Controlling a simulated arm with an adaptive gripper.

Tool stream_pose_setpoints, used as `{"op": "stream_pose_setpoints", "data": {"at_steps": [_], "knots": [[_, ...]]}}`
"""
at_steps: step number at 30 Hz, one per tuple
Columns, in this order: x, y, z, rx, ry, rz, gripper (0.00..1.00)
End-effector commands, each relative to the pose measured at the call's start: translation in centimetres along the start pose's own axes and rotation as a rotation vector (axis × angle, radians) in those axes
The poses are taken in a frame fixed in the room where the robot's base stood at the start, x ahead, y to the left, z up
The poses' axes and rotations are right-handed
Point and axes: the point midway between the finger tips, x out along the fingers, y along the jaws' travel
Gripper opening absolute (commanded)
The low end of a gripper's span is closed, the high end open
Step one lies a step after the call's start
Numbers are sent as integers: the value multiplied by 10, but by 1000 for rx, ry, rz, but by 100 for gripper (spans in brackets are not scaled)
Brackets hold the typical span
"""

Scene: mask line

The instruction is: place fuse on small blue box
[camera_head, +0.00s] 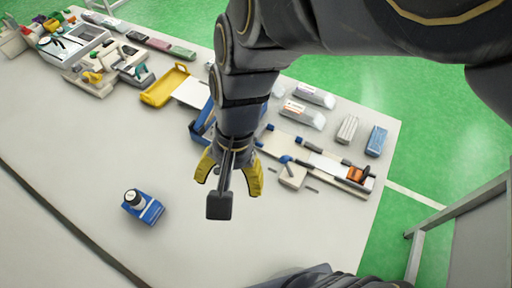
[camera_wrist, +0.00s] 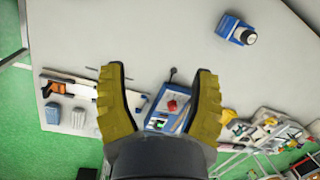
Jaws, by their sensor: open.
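A small blue box (camera_head: 151,214) stands on the bare left part of the table in the head view. It also shows at the top right of the wrist view (camera_wrist: 229,25). A short black cylinder with a pale end (camera_head: 134,198), which may be the fuse, sits on top of the box; it also shows in the wrist view (camera_wrist: 248,37). I cannot tell for sure what it is. My gripper (camera_head: 228,186) has yellow fingers spread wide and nothing between them. It hangs over the table, to the right of the box and apart from it.
A blue container (camera_head: 196,130) is partly hidden behind my arm. A yellow tray (camera_head: 166,85) lies farther back. To the right are a long fixture with an orange part (camera_head: 356,174), a grey block (camera_head: 347,129) and a blue block (camera_head: 376,141). The table's front left is clear.

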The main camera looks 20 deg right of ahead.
Motion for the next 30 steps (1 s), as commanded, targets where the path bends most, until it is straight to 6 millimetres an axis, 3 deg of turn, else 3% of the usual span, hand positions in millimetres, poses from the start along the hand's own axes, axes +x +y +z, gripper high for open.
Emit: {"op": "stream_pose_setpoints", "data": {"at_steps": [1,3,6,9,30], "knots": [[-9,24,7,-95,11,33,62],[-17,52,18,-225,3,86,62],[-23,82,31,-358,-19,143,62],[-26,97,39,-431,-37,175,62],[-26,102,41,-461,-45,186,62]]}}
